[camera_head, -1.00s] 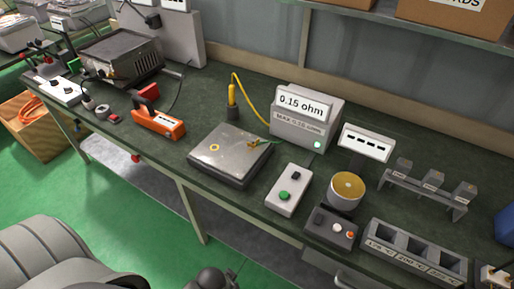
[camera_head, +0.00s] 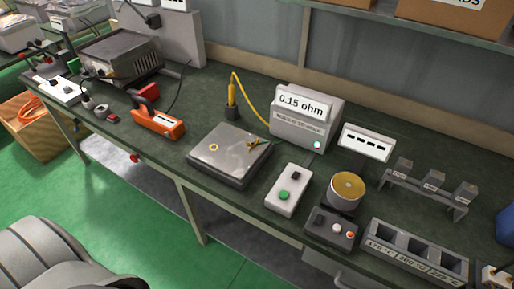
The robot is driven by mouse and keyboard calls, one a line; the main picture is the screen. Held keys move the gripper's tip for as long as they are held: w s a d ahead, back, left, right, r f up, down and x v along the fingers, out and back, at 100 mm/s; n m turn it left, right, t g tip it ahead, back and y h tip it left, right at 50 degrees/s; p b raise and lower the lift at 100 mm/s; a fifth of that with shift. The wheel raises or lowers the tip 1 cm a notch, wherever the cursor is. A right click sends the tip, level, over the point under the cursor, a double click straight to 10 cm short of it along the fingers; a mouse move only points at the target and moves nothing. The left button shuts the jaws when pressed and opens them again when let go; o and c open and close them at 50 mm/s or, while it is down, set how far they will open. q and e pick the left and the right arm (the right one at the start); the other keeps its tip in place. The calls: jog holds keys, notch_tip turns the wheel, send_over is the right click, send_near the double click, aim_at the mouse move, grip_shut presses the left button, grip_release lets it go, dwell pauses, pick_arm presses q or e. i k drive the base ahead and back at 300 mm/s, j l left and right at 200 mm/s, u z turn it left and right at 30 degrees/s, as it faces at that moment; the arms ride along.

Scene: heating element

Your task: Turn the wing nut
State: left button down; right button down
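A small brass-coloured wing nut (camera_head: 254,144) sits on the right part of a flat grey metal plate block (camera_head: 228,168) in the middle of the bench. It is too small to tell how far it is turned. A yellow ring (camera_head: 214,147) lies on the plate's left part. Neither of my grippers shows in the head view, and nothing touches the wing nut or the plate.
Behind the plate stand a yellow-handled probe (camera_head: 232,100) and a meter (camera_head: 303,122) reading 0.15 ohm. A box with a green button (camera_head: 289,190) is to the right. An orange tool (camera_head: 158,120) lies to the left. A shelf (camera_head: 380,22) hangs above.

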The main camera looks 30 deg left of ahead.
aim_at(252, 145)
jog(key=k+l, duration=0.1)
jog(key=l, duration=0.9)
jog(key=k+l, duration=0.15)
jog(key=l, duration=0.35)
